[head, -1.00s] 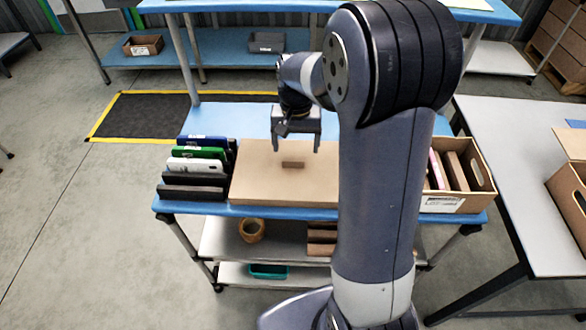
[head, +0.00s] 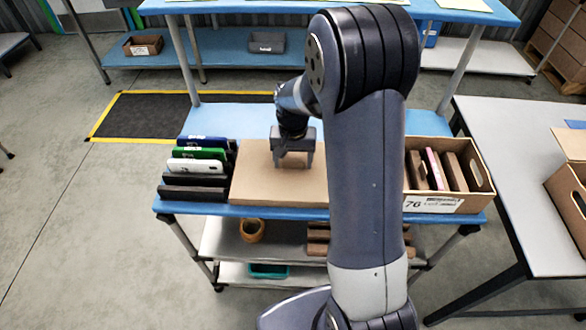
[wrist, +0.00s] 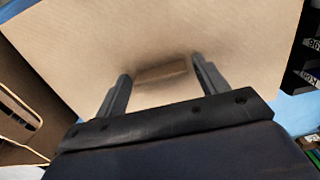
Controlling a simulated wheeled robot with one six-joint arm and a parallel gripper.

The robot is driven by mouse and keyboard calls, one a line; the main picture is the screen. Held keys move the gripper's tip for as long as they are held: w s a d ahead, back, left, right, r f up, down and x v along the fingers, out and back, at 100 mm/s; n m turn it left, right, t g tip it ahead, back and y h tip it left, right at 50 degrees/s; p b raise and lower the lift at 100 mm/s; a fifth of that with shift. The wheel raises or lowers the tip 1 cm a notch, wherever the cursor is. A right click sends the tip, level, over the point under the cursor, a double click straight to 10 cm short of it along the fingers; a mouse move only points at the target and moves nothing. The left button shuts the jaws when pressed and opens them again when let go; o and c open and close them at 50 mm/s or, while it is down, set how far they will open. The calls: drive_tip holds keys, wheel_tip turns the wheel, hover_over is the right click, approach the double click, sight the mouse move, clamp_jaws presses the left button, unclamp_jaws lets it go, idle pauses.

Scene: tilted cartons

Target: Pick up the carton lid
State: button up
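The carton lid (head: 258,187) is a flat tan board on the blue cart top, in the middle of the head view. It fills much of the wrist view (wrist: 215,40). A small brown block-like handle (wrist: 161,73) stands on the lid between my fingers in the wrist view. My gripper (head: 292,163) is low over the lid, pointing down. Its two fingers are apart, one on each side of the handle, with a gap visible at both sides.
A rack of dark, white, green and blue slabs (head: 197,165) stands left of the lid. An open carton (head: 430,204) with upright brown and pink items stands to the right. A grey table (head: 500,150) is further right. Lower shelves hold a round orange-brown container (head: 251,230).

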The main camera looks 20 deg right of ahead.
drive_tip(key=c, duration=0.7)
